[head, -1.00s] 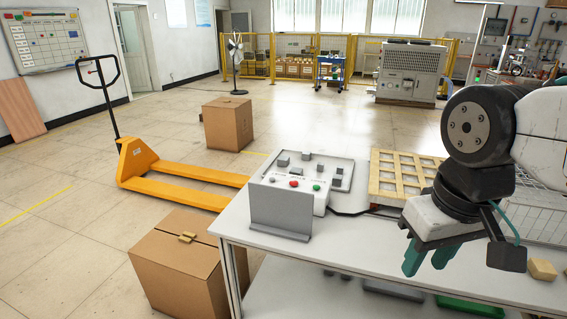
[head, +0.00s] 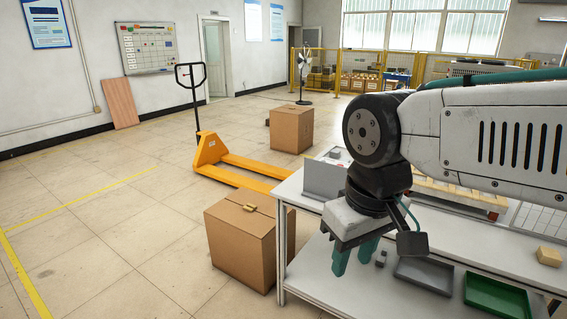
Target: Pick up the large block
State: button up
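I cannot tell for sure which piece is the large block. A tan block (head: 549,256) sits on the white table top at the far right. A small dark grey block (head: 381,258) lies on the lower shelf, just right of my gripper in the picture.
The white table (head: 300,196) stands at the right, with a grey tray (head: 424,274) and a green tray (head: 493,297) on its lower shelf. A cardboard box (head: 240,245) stands against its left side. A yellow pallet jack (head: 213,151) is behind. Floor at left is clear.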

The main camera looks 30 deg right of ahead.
aim_at(335, 154)
jog(key=u, duration=0.6)
jog(key=i, duration=1.9)
jog(key=z, duration=0.9)
jog(key=i, duration=0.8)
jog(key=z, duration=0.9)
jog(key=i, duration=0.25)
jog(key=z, duration=0.25)
